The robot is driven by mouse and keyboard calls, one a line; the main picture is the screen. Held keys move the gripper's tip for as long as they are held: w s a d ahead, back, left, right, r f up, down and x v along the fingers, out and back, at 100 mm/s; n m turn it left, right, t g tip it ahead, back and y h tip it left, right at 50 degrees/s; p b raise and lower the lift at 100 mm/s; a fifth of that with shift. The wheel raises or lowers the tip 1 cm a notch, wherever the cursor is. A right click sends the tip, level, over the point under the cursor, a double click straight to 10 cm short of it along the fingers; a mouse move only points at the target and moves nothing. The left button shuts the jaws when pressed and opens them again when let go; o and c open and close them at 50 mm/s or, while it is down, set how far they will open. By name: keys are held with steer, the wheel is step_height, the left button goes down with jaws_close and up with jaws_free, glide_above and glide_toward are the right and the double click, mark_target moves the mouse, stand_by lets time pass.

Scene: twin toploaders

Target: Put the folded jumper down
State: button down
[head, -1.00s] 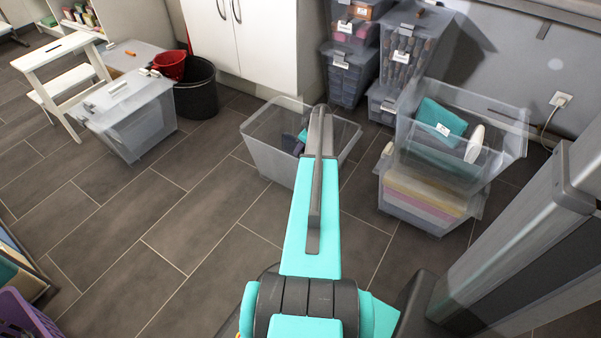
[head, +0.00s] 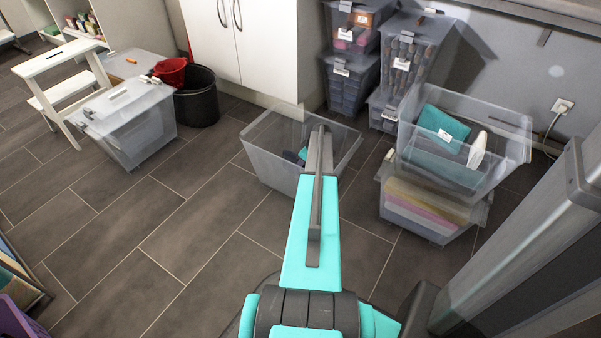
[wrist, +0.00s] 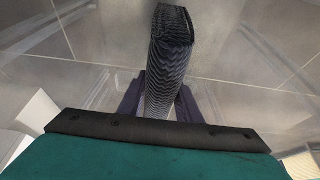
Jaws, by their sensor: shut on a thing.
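In the wrist view the folded jumper (wrist: 170,55) is a narrow, dark grey ribbed bundle seen end-on. My gripper (wrist: 160,104) is shut on it, with a dark purple finger on each side. The jumper points away from the wrist, over pale grey tiled surfaces. In the head view my arm points at an open clear bin (head: 268,163) on the floor and covers part of it. Small dark and teal shapes show beside the arm at the bin; I cannot tell whether they are my gripper or contents. The jumper is not clearly visible there.
Stacked clear boxes (head: 410,65) stand behind the bin on the right. An open bin with a teal item (head: 440,122) sits on another bin (head: 425,215) at right. A lidded box (head: 135,125), black bucket (head: 197,98) and white step stool (head: 65,85) stand left. Left-centre floor is clear.

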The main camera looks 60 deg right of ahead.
steer(key=shift+f+b, duration=0.6)
steer(key=shift+f, duration=1.35)
steer(key=shift+f, duration=0.1)
steer(key=c, duration=1.3)
jaws_free()
steer(key=p+v, duration=0.4)
steer(key=v, duration=0.8)
steer(key=shift+s, duration=0.1)
